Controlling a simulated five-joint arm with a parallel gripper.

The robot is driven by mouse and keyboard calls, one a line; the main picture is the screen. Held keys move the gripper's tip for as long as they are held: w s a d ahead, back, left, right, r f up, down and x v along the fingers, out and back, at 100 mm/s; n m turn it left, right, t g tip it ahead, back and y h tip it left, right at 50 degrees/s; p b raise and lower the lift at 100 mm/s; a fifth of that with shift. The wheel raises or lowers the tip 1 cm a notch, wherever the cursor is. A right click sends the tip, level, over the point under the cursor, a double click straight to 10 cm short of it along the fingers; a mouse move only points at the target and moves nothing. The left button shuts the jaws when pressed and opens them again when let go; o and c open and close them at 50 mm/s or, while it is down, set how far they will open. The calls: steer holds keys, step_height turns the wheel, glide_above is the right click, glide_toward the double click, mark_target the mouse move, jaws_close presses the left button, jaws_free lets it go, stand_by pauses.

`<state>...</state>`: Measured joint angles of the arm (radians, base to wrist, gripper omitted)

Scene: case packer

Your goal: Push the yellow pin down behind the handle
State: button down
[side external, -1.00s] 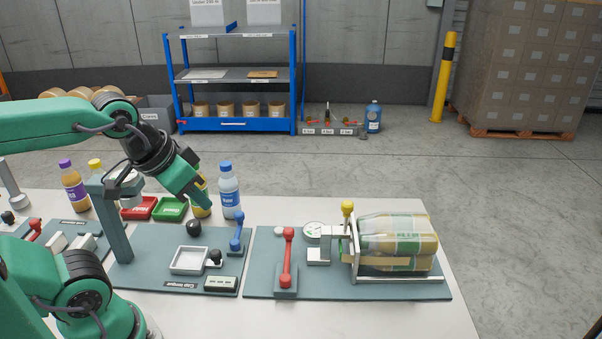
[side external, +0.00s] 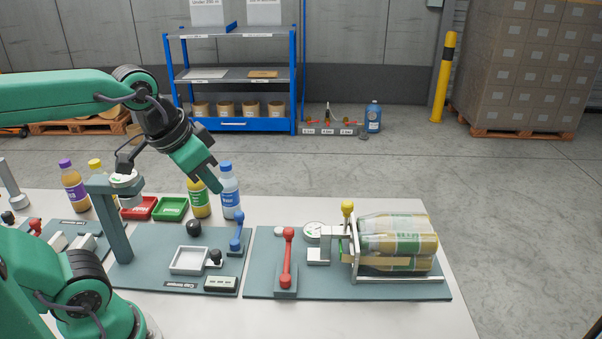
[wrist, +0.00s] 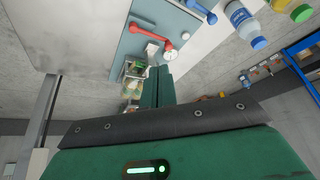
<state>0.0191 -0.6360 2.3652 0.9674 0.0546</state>
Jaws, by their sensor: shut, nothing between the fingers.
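The yellow pin (side external: 347,208) shows as a yellow knob standing up at the left end of the case packer, just left of the bundled bottles (side external: 398,242). The red-knobbed handle (side external: 287,260) stands upright on the same teal plate (side external: 262,285), left of the pin. The red handle also shows in the wrist view (wrist: 150,36). My gripper (side external: 217,187) is shut and empty, high above the bench, left of the pin and in front of the blue-capped bottle. In the wrist view the closed fingers (wrist: 160,75) point toward the plate. I cannot make out the pin there.
A blue-capped bottle (side external: 229,195) and a green-labelled bottle (side external: 199,200) stand behind. A round gauge (side external: 312,230) sits between handle and pin. Space above the right plate is clear.

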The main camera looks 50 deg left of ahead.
steer(key=w+d+r+m+g, duration=0.1)
steer(key=w+r+m, duration=0.1)
steer(key=w+r, duration=0.3)
steer(key=m+g, duration=0.4)
steer(key=m, duration=0.2)
glide_above(347, 202)
stand_by(0.5)
step_height(347, 202, down, 14)
stand_by(0.9)
